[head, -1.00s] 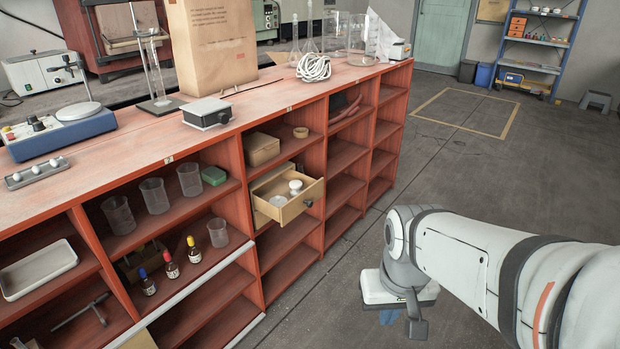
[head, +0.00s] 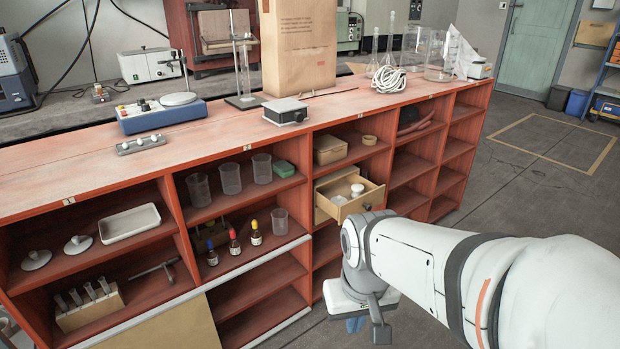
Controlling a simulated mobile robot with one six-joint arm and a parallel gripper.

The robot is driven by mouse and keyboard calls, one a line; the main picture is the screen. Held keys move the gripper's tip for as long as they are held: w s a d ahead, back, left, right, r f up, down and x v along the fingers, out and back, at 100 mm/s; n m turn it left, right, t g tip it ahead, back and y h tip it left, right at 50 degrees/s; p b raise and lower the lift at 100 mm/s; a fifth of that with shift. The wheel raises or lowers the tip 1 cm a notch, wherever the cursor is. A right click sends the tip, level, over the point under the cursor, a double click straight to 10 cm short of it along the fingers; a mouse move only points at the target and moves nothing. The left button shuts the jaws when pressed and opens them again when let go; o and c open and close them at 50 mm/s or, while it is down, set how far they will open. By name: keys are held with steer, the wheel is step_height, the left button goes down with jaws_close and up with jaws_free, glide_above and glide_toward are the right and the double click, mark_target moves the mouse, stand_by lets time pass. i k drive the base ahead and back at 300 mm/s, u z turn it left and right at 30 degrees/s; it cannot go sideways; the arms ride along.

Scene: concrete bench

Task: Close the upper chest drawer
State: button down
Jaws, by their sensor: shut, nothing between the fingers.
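The upper chest drawer (head: 376,198) is light wood with a dark knob and is pulled out of a small wooden chest inside the red shelf unit. White round jars (head: 349,193) sit in it. My arm covers the space just below and right of the drawer, so any lower drawer is hidden. My gripper (head: 356,323) hangs low in front of the shelf unit, below the drawer and apart from it as seen in the head view.
The red shelf unit (head: 120,187) holds beakers (head: 231,178), small bottles (head: 234,243) and a white tray (head: 130,223). A paper bag (head: 298,45), a coiled white cable (head: 388,80) and glassware stand on top. Open floor (head: 530,200) lies to the right.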

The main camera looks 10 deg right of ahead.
mark_target(373, 196)
steer(key=u, duration=0.05)
steer(key=i, duration=1)
steer(key=u, duration=0.05)
